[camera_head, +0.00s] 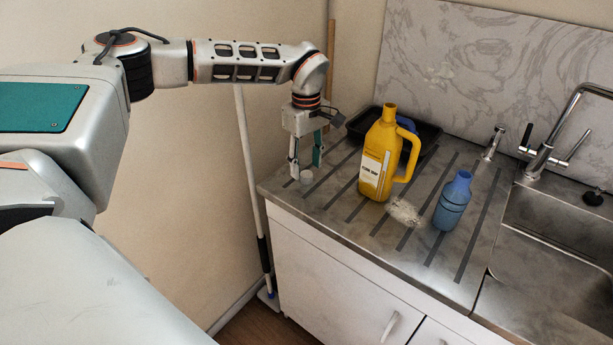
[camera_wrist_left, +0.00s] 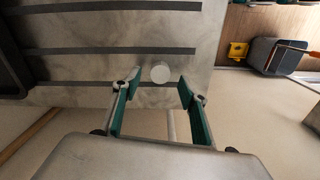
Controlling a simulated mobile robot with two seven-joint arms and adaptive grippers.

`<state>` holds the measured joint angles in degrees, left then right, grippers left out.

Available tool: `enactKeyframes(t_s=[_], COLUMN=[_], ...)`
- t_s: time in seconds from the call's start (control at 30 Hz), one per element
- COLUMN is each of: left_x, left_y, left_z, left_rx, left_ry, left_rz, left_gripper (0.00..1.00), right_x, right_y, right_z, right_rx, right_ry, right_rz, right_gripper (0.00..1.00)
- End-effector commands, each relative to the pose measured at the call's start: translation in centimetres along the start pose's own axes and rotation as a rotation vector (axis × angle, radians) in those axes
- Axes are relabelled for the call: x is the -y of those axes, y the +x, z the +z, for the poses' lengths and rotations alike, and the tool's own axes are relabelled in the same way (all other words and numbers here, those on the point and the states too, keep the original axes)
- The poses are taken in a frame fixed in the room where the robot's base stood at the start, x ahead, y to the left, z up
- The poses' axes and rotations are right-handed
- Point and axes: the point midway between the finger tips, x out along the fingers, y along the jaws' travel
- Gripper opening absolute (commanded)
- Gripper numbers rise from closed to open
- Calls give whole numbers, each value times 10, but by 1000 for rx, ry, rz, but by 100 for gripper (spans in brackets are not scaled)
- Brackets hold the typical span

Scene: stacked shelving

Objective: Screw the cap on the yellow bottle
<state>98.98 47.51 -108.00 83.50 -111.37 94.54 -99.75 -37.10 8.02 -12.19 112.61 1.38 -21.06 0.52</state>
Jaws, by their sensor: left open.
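The yellow bottle (camera_head: 377,160) stands upright on the metal drainboard with its neck open and its handle to the right. A small whitish cap (camera_head: 307,176) lies on the drainboard near its left end, left of the bottle. My left gripper (camera_head: 306,164) points down over the cap, its fingers open and empty. In the left wrist view the cap (camera_wrist_left: 160,74) shows just beyond the gap between the open fingertips (camera_wrist_left: 159,89). I cannot tell how far the fingertips are above the counter. My right gripper is not in view.
A blue bottle (camera_head: 453,200) stands right of the yellow one, with a pale sponge-like item (camera_head: 404,212) between them. A black tray (camera_head: 429,134) sits behind. The sink (camera_head: 560,225) and tap (camera_head: 541,160) are at right. A wall and a broom handle (camera_head: 252,170) are left of the counter.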

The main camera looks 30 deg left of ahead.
Motion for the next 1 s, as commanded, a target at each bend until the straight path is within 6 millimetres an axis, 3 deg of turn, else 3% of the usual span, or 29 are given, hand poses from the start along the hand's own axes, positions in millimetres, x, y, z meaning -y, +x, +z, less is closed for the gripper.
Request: enactKeyframes(t_s=[0.2, 0.53, 0.7, 1.0], left_x=[0, 0, 0, 0], left_y=[21, 21, 21, 21], left_z=[0, 0, 0, 0], left_rx=[0, 0, 0, 0], left_ry=[-1, 0, 0, 0], left_rz=[0, 0, 0, 1], left_gripper=[43, 43, 16, 16], right_x=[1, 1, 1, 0], right_y=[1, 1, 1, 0], right_z=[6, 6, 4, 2], right_rx=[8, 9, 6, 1], right_ry=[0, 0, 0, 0], right_rz=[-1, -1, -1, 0], right_gripper=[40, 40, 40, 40])
